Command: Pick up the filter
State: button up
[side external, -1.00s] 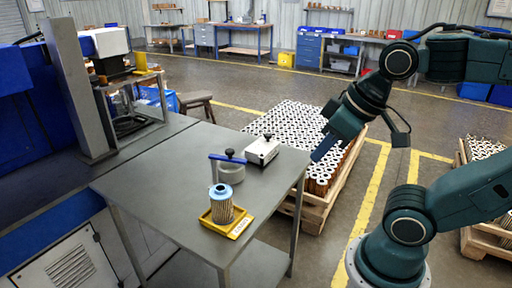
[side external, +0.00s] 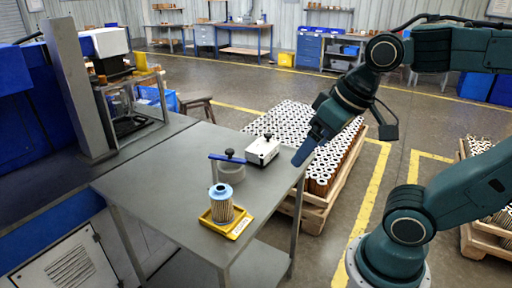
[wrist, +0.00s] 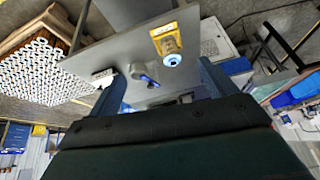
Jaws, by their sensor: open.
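A filter (side external: 221,203) with a light blue top cap and a pleated tan body stands upright in a yellow tray (side external: 238,229) near the table's front edge. In the wrist view the filter (wrist: 173,60) and its yellow tray lie ahead, between and beyond the fingers. My gripper (side external: 302,156) is in the air beyond the table's right edge, up and to the right of the filter and well apart from it. Its two blue fingers show spread apart in the wrist view (wrist: 160,85), with nothing between them.
A grey pot with a blue-handled clamp (side external: 230,172) and a white box with a black knob (side external: 262,150) stand on the grey table (side external: 155,190) behind the filter. A wooden crate of many filters (side external: 318,215) stands right of the table. The table's left part is clear.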

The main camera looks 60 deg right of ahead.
jog(key=w+m+g, duration=0.3)
jog(key=w+m, duration=0.6)
jog(key=w, duration=0.3)
jog(key=m+g, duration=0.2)
jog(key=m, duration=0.7)
send_over(221, 196)
jog(key=d, duration=0.1)
notch_tip(221, 196, down, 9)
jog(key=shift+w+d+f, duration=0.2)
jog(key=shift+w+f, duration=0.05)
jog(key=shift+w, duration=0.45)
jog(key=shift+f, duration=4.3)
jog(key=shift+f, duration=0.1)
jog(key=shift+f, duration=2.5)
jog(key=shift+c, duration=0.2)
jog(key=c, duration=1.1)
